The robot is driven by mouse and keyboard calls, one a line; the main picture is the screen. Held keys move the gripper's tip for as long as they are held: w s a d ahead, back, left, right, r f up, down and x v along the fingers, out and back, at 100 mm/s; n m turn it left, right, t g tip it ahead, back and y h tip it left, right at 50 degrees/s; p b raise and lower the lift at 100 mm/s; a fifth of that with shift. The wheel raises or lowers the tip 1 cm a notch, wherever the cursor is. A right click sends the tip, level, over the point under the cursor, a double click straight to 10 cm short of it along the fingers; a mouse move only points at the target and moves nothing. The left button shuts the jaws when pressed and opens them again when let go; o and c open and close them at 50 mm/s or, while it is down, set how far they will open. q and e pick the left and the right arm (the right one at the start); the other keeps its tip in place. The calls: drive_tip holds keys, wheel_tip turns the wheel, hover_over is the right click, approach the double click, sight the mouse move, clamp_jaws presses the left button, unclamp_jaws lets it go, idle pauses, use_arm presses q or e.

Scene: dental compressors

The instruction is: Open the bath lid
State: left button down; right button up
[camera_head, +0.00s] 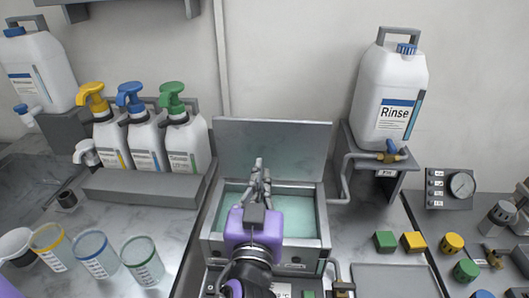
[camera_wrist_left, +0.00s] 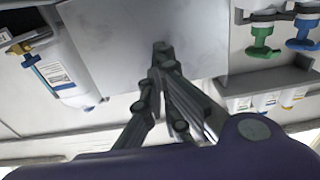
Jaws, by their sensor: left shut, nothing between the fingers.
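The bath (camera_head: 328,240) is a grey metal tank with pale green liquid in it. Its lid (camera_head: 272,145) is a flat grey panel that stands raised, near upright, at the back of the bath, so the tank is open on top. The lid also shows in the left wrist view (camera_wrist_left: 120,45), where the scene is upside down. My left gripper (camera_head: 258,165) is purple with grey fingers and reaches over the bath towards the lid. Its fingers are shut and empty; I cannot tell whether the tips touch the lid. My right gripper is not in view.
Pump bottles (camera_head: 188,140) stand left of the bath on a grey ledge (camera_head: 140,188). Several clear cups stand at the front left. A Rinse canister (camera_head: 390,95) sits on a raised stand with a tap at right. Green and yellow blocks (camera_head: 413,242) lie right of the bath.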

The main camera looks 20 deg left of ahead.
sight(266, 146)
use_arm(q)
drive_tip(key=x, duration=0.2)
drive_tip(key=p+x, duration=0.1)
drive_tip(key=x, duration=0.3)
drive_tip(key=shift+w+r, duration=0.2)
drive_tip(key=shift+r, duration=0.1)
drive_tip(key=shift+w+a+f+p, duration=0.1)
drive_tip(key=shift+w+a+p, duration=0.1)
drive_tip(key=shift+w+p, duration=0.15)
drive_tip(key=shift+w+f, duration=0.1)
drive_tip(key=shift+w, duration=0.25)
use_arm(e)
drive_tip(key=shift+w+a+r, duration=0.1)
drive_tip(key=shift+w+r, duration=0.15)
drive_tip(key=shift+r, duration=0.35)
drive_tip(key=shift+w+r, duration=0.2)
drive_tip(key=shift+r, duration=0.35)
